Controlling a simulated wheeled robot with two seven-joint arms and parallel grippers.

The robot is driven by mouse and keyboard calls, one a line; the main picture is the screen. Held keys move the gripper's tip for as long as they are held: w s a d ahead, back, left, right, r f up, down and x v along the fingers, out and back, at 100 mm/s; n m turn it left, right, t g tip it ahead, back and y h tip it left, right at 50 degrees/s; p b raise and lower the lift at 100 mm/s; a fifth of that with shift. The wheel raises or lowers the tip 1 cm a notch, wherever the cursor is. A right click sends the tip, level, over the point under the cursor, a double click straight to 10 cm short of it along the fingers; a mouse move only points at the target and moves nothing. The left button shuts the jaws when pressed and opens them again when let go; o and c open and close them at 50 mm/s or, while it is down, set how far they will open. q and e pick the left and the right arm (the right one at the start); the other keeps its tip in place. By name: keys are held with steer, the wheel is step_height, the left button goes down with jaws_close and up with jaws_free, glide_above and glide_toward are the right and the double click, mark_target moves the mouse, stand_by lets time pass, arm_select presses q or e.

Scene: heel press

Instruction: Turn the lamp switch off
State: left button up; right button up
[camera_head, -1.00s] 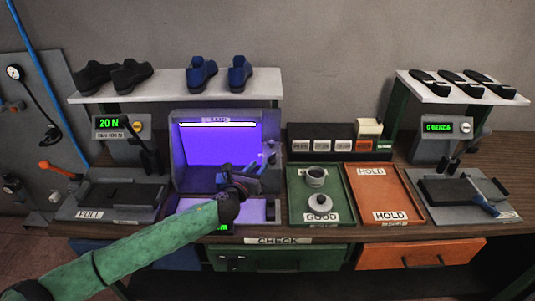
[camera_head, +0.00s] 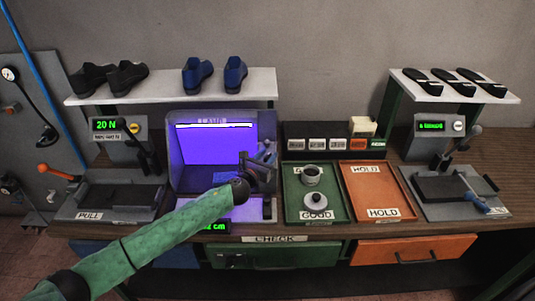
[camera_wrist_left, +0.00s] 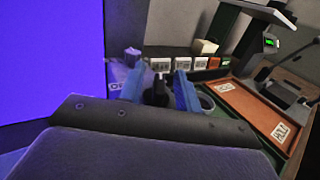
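The lamp box (camera_head: 212,150) glows purple with a bright white tube at its top, so the lamp is lit. Its glowing panel also fills the left of the left wrist view (camera_wrist_left: 50,60). My left gripper (camera_head: 266,153) is at the box's right side, over the place of the switch, which it mostly hides in the head view. In the left wrist view its two blue fingers (camera_wrist_left: 160,92) stand apart, with a dark knob-like piece (camera_wrist_left: 158,84), probably the switch, between them. I cannot tell whether they touch it. My right gripper is not in view.
Right of the lamp stand a green tray (camera_head: 293,212) with a cup (camera_head: 311,175) and a lidded white piece (camera_head: 315,201), then an orange tray (camera_head: 351,205). A row of labelled blocks (camera_head: 335,143) is behind them. Shoes (camera_head: 198,75) sit on the shelf above.

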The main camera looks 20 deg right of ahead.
arm_select(q)
steer(key=shift+w+d, duration=0.15)
jaws_close()
